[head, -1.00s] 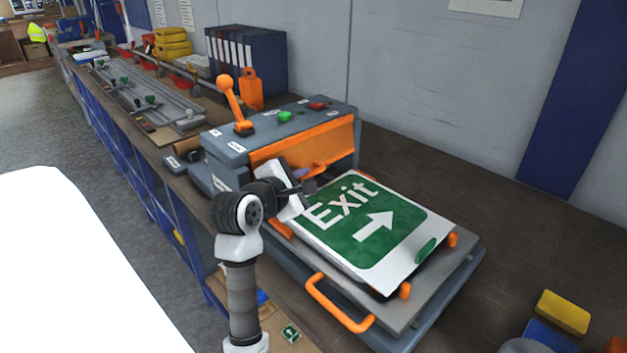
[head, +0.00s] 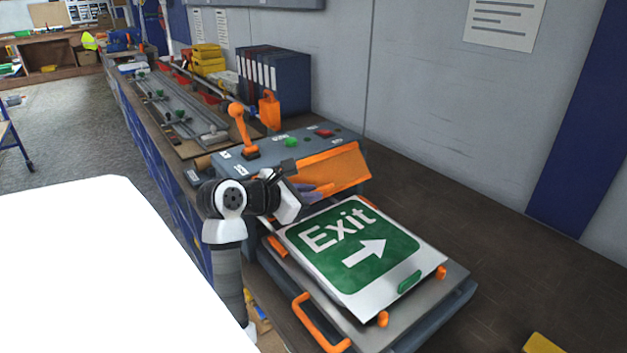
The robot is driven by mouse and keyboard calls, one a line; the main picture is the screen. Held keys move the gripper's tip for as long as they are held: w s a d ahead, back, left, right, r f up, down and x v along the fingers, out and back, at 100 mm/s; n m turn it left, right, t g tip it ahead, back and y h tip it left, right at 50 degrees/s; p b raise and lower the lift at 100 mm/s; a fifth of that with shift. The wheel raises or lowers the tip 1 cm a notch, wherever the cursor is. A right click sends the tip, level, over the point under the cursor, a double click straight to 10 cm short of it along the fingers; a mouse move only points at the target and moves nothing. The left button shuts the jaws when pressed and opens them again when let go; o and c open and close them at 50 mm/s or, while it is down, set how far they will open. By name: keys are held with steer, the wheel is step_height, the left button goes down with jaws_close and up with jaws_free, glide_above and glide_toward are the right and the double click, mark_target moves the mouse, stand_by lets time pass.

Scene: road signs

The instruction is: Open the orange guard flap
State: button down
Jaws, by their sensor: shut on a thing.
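The orange guard flap (head: 342,168) is on the front of the grey machine (head: 225,162). It is tilted outward, its lower edge swung away from the machine front, with a dark gap showing at its left end. My gripper (head: 308,187) is at the flap's lower left, shut on the flap's orange handle (head: 325,191). My wrist partly hides the fingers and the handle. The green and white Exit sign (head: 352,250) lies flat on the plate in front of the machine, below the flap.
An orange-knobbed lever (head: 238,125) and an orange tag (head: 269,110) stand up at the machine's left. Green (head: 291,142) and red (head: 325,132) buttons sit on top. Blue binders (head: 275,80) stand behind. The bench to the right (head: 470,210) is mostly clear.

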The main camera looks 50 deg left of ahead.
mark_target(309, 179)
steer(key=r+n+h+p, duration=0.1)
steer(key=r, duration=0.1)
steer(key=r+n+h+p, duration=0.1)
steer(key=n, duration=0.1)
steer(key=shift+d+r, duration=0.2)
steer(key=shift+r, duration=0.15)
steer(key=shift+a+r+n+h+p, duration=0.25)
steer(key=shift+r+n+h, duration=0.25)
steer(key=shift+r+n, duration=0.15)
steer(key=shift+a+r+n+h+p, duration=0.1)
steer(key=shift+r+n+h+p, duration=0.15)
steer(key=shift+r+n+h, duration=0.35)
steer(key=shift+r, duration=0.1)
steer(key=c, duration=1.5)
jaws_free()
steer(key=shift+b+v, duration=2.35)
steer(key=shift+v, duration=4.55)
steer(key=shift+s, duration=0.1)
